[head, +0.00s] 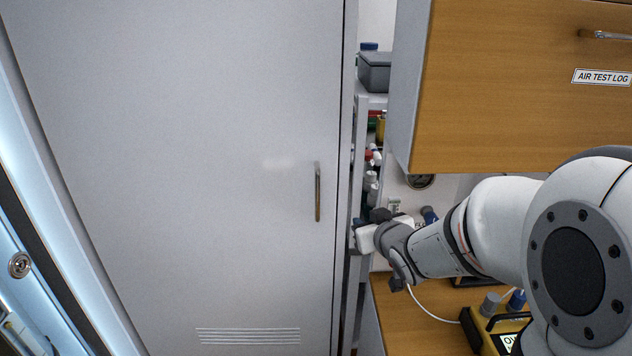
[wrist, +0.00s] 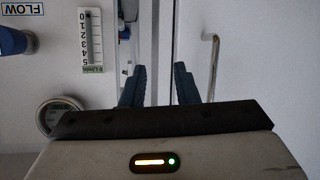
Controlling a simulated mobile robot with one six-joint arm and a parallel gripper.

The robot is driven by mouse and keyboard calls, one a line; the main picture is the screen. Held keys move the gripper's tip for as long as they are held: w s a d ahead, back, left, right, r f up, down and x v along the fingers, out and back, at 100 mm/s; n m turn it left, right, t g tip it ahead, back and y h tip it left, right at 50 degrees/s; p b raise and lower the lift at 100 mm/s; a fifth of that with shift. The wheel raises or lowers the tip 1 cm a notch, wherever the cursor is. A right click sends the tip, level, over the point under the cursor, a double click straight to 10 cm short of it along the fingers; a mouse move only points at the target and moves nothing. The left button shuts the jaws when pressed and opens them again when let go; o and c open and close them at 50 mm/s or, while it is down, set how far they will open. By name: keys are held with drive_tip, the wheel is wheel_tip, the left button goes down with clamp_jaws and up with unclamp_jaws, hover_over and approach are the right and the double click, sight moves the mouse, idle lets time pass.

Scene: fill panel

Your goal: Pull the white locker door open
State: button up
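The white locker door (head: 200,130) fills the left and middle of the head view and looks shut. Its slim vertical metal handle (head: 318,192) is near the door's right edge. The handle also shows in the wrist view (wrist: 211,68), just right of the right finger. My gripper (head: 358,236) is to the right of the handle and lower, by the narrow gap beside the door. In the wrist view its two dark fingers (wrist: 159,82) are apart with nothing seen held between them. The handle is outside the fingers. I cannot tell whether a finger touches the door.
A wooden cabinet (head: 520,90) labelled AIR TEST LOG hangs at the upper right. Shelves with small bottles and a grey box (head: 374,72) show behind the gap. A wooden counter (head: 420,322) with a yellow device (head: 497,335) is at lower right. A round gauge (wrist: 60,113) is at left.

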sight(319, 198)
drive_tip(key=w+a+n+y, duration=0.1)
drive_tip(key=w+a+y, duration=0.1)
drive_tip(key=a, duration=0.1)
drive_tip(key=w+a+r+n+t+y+p, duration=0.1)
drive_tip(key=w+a+y, duration=0.1)
drive_tip(key=w+a, duration=0.1)
drive_tip(key=w+a+n+y, duration=0.1)
drive_tip(key=w+a+y, duration=0.2)
drive_tip(key=a, duration=0.1)
drive_tip(key=shift+a+r+t, duration=0.2)
drive_tip(key=shift+a+t, duration=0.1)
drive_tip(key=shift+a, duration=0.1)
drive_tip(key=shift+c, duration=0.5)
clamp_jaws()
